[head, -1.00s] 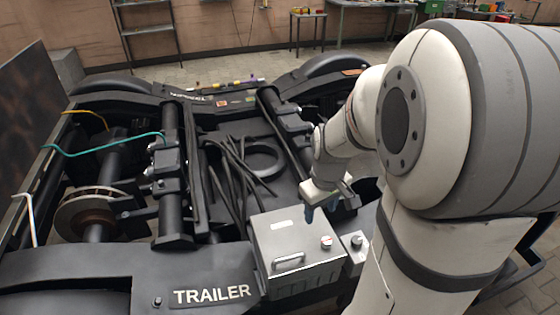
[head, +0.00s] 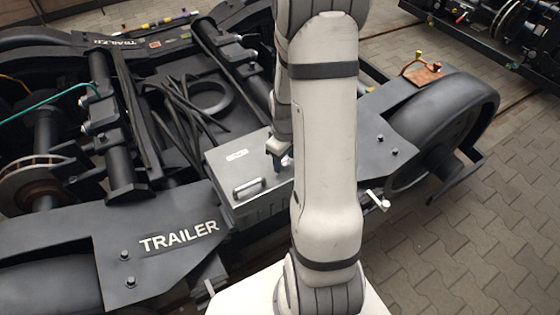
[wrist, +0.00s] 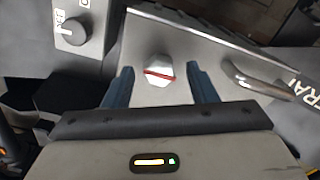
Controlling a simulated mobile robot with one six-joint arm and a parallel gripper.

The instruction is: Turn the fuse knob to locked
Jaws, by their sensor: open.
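In the wrist view a pale, faceted knob (wrist: 159,71) with a red line across it sits on the lid of a grey metal box (wrist: 185,35). My gripper (wrist: 158,78) is open, with one blue finger on each side of this knob in the picture; I cannot tell whether they touch it. In the head view the box (head: 222,172) lies on the bogie, and my gripper (head: 278,162) is at its right part, mostly covering the knob. A second, dark round knob (wrist: 72,30) sits on a smaller grey housing. Its markings are not readable.
A metal handle (wrist: 255,80) stands up from the lid, right of the knob in the wrist view. The bogie frame (head: 165,240) marked TRAILER surrounds the box. Dark cables (head: 183,105) lie behind it. The paved floor at right is largely clear.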

